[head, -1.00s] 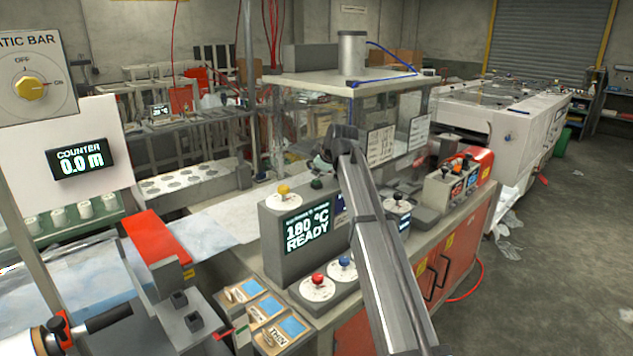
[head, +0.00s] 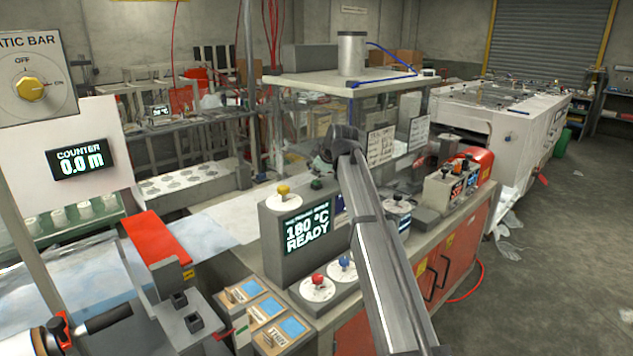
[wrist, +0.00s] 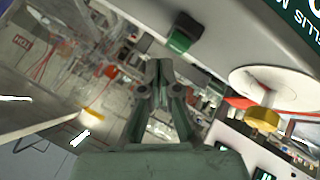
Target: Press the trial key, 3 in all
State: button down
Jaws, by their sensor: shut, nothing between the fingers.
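A small green push button (head: 317,183) sits on top of the grey console (head: 278,245), right of a yellow knob (head: 283,190). No readable label marks it as the trial key. The console screen (head: 307,231) reads 180 °C READY. In the wrist view the green button (wrist: 182,39) lies just past my fingertips, apart from them in the picture; the height gap cannot be told. My gripper (wrist: 160,66) is shut and empty. In the head view my gripper (head: 325,162) is small and partly hidden by my arm, behind and slightly above the console top.
The yellow knob on its white disc (wrist: 272,88) is close on the right in the wrist view. Red (head: 317,279) and blue (head: 344,262) knobs sit on the console's lower front. A clear-walled enclosure (head: 300,125) stands behind. A counter display (head: 80,160) reads 0.0 m.

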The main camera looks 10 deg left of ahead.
aim_at(317, 181)
jog(key=shift+f, duration=0.2)
jog(key=shift+f, duration=0.25)
jog(key=shift+f+b, duration=0.45)
jog(key=shift+f, duration=0.05)
dwell(1.0)
jog(key=shift+r, duration=0.1)
jog(key=shift+r+p, duration=0.3)
jog(key=shift+r, duration=0.55)
jog(key=shift+r+p, duration=0.85)
jog(key=shift+r, duration=1.7)
